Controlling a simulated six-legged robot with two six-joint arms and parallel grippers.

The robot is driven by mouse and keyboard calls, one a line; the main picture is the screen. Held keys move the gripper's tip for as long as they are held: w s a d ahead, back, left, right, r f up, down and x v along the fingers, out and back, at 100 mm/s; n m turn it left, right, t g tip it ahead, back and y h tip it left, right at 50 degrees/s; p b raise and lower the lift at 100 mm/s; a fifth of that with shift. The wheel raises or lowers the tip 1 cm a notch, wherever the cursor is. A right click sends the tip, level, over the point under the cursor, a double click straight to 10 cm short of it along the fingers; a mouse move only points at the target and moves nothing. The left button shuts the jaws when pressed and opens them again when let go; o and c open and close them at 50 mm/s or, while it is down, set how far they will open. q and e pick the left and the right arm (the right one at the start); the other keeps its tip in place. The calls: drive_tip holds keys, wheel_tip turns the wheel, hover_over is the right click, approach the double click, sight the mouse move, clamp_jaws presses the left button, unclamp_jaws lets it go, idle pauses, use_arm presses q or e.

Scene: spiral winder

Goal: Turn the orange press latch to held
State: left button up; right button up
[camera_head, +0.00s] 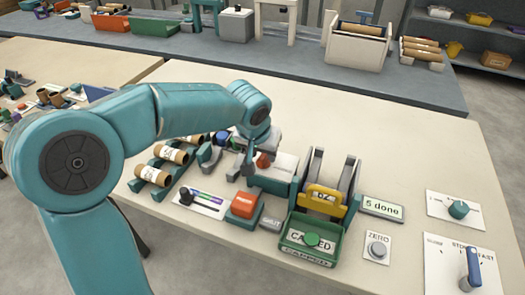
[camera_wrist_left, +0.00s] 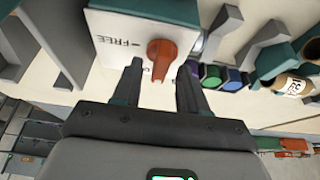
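The orange press latch (camera_wrist_left: 161,53) is on the face of a white housing (camera_wrist_left: 112,28) in the left wrist view. Its round part is up and its narrow end points down towards my gripper. The word FREE with a mark is printed left of it; other lettering below is mostly covered by a finger. My left gripper (camera_wrist_left: 160,84) is open, with one finger on each side of the latch's narrow end; I cannot tell if either touches. In the head view the left gripper (camera_head: 248,165) is beside the small orange latch (camera_head: 263,160). My right gripper is not in view.
Cardboard tubes (camera_head: 163,165) lie on a teal rack at left. A "5 done" display (camera_head: 382,207) is to the right. The table's right back is clear.

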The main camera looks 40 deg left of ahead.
use_arm(q)
drive_tip(key=p+v, duration=0.1)
drive_tip(key=v, duration=1.5)
drive_tip(key=shift+r+p, duration=0.2)
drive_tip(key=shift+p, duration=0.2)
drive_tip(key=shift+s, duration=0.1)
